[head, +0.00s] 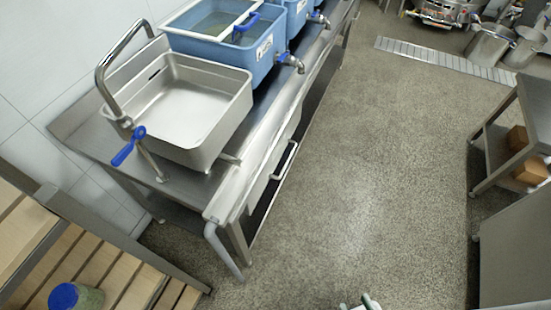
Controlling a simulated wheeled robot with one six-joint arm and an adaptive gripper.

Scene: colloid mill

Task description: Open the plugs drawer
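A steel drawer (262,183) sits under the front edge of the steel bench, below the sink, in the head view. It has a long bar handle (285,161) on its front. The drawer looks shut, and I see no label on it. A small pale and dark piece at the bottom edge, right of the middle, seems to be the tip of my gripper (360,304). It is well in front of the drawer and apart from it. Most of it is cut off, so its opening and anything in it are hidden.
The steel bench (85,130) carries a sink basin (190,105) with a blue-handled tap and blue tubs (210,45) with taps. A slatted rack (100,265) with a blue-lidded jar (75,297) is lower left. A shelf unit (505,125) stands right. The floor between is clear.

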